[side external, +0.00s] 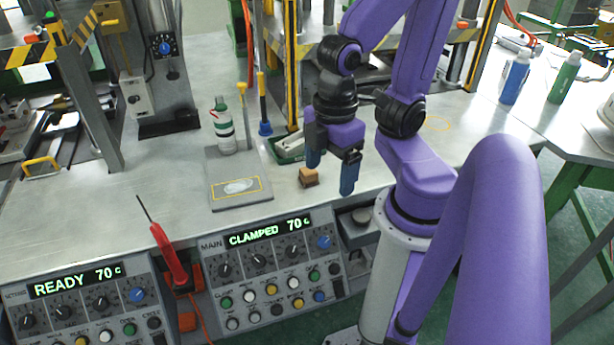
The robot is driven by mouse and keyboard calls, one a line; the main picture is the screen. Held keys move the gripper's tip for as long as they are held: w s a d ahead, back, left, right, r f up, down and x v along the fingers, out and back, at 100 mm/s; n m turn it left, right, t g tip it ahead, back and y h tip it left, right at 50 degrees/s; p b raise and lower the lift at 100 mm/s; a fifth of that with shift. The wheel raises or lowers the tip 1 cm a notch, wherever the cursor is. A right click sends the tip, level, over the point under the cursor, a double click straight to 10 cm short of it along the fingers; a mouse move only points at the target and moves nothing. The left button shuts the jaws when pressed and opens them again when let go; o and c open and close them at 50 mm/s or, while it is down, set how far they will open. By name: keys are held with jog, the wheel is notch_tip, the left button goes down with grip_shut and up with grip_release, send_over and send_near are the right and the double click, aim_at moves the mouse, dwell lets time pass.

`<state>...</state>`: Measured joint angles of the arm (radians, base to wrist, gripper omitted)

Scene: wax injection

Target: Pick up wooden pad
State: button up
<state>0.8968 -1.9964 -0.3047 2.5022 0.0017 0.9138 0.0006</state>
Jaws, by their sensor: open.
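A small brown wooden pad (308,178) sits on the grey metal worktop (345,212) near its front edge, above the right control panel. My gripper (331,180) is open and points down at the pad. In this view its blue fingers stand either side of the pad's position, one behind it and one to its right. I cannot tell the exact height of the fingertips or whether either finger touches the pad. Nothing shows between the fingers except part of the pad's right side and bare worktop.
A grey plate (238,200) and a white-green bottle (222,125) stand to the left. A green tray (286,150) lies behind the pad. Control panels (272,268) line the front, with a red-handled tool (168,255) between them. Yellow-black posts (290,70) rise behind.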

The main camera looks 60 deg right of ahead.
jog(key=shift+c, duration=0.3)
jog(key=shift+c, duration=0.9)
